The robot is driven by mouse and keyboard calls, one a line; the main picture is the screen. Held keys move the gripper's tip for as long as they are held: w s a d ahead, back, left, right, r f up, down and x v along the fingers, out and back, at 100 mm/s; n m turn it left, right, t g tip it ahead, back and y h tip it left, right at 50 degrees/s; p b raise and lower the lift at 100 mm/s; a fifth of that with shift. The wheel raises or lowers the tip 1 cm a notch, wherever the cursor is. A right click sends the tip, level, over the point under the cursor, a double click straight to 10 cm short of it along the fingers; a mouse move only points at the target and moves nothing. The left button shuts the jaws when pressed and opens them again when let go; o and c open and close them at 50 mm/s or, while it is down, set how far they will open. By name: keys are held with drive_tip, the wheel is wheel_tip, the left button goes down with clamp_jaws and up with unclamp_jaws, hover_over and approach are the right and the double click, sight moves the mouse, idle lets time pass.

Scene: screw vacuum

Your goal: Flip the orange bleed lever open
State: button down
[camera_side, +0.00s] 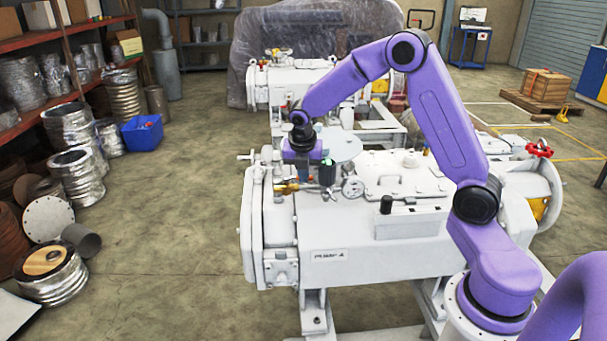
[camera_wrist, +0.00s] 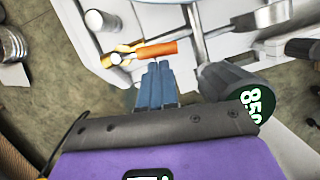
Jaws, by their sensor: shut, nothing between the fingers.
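The orange bleed lever (camera_wrist: 157,49) lies nearly level across the wrist view, its left end at a small brass fitting (camera_wrist: 118,57). In the side view a brass and orange fitting (camera_side: 287,187) shows on the near left of the white pump (camera_side: 345,235), but the lever is too small to make out clearly. My gripper (camera_wrist: 159,66) is shut and empty, with its blue fingertips just below the lever's middle in the wrist view. I cannot tell whether they touch it. In the side view my gripper (camera_side: 302,168) is low over the pump's left end.
A dark round gauge with a green display (camera_wrist: 240,88) stands close to the right of my fingers. Metal pipes (camera_wrist: 198,40) rise behind it. A grey disc (camera_side: 338,146) and a small dial (camera_side: 352,187) are nearby on the pump.

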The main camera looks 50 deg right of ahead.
drive_tip(key=shift+d, duration=0.1)
drive_tip(key=shift+w+d+n, duration=0.4)
drive_tip(key=shift+d+n, duration=0.2)
drive_tip(key=shift+d, duration=0.25)
drive_tip(key=shift+d+f, duration=0.1)
drive_tip(key=shift+d, duration=0.05)
drive_tip(key=shift+s, duration=0.1)
